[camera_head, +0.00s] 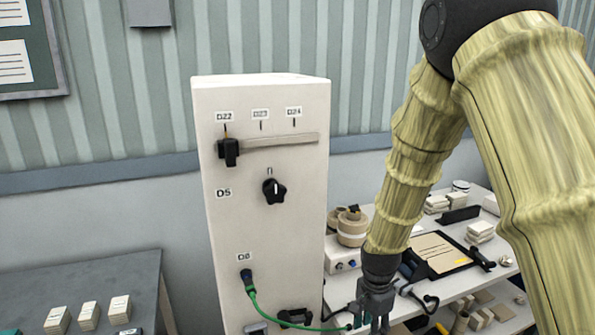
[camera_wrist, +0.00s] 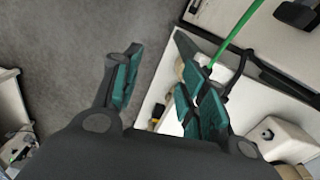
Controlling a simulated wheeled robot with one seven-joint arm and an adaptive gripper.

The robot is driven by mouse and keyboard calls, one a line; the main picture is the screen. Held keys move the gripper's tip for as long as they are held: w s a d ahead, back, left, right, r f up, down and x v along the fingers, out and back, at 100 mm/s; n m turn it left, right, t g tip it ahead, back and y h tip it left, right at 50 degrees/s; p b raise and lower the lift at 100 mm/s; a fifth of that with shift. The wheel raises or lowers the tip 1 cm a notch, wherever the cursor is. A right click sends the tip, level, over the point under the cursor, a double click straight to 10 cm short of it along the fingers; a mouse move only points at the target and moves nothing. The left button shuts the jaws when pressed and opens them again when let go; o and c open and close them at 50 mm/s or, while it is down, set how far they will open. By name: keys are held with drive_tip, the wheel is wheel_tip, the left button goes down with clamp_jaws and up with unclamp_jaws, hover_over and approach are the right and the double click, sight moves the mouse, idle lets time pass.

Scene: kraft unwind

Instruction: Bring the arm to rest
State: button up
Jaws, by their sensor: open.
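My arm, in a pale yellow sleeve, comes down from the upper right in the head view and bends toward the lower middle. My gripper (camera_head: 367,322) hangs at its end, to the right of the white cabinet (camera_head: 215,110) and in front of the shelf unit. The wrist view shows my gripper (camera_wrist: 160,62) with its green-padded fingers spread apart and nothing between them. Grey floor shows past the left finger, and the right finger overlaps a white surface.
The cabinet has a black slider (camera_head: 229,152), a black knob (camera_head: 274,191) and a plug (camera_head: 247,281) with a green cable (camera_head: 275,318). A white table (camera_head: 385,290) with a clipboard (camera_head: 436,253) and rolls (camera_head: 352,228) stands right. A grey table (camera_head: 100,270) with several card stacks stands left.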

drive_tip(key=s+d+f+n+b, duration=0.1)
drive_tip(key=s+d+f+n, duration=0.15)
drive_tip(key=s+f, duration=0.5)
drive_tip(key=s+d+f+n, duration=0.1)
drive_tip(key=s+f+n, duration=0.3)
drive_tip(key=f, duration=0.7)
drive_tip(key=s+f+n, duration=0.2)
drive_tip(key=s+f, duration=0.2)
drive_tip(key=s, duration=0.3)
drive_tip(key=s+d+f+n+b, duration=0.1)
drive_tip(key=s+f, duration=0.3)
drive_tip(key=s, duration=0.4)
drive_tip(key=s+f+n, duration=0.3)
drive_tip(key=s+f, duration=0.1)
drive_tip(key=s, duration=0.3)
drive_tip(key=shift+s+d+b, duration=0.25)
drive_tip(key=shift+s+b, duration=0.05)
drive_tip(key=shift+s, duration=0.05)
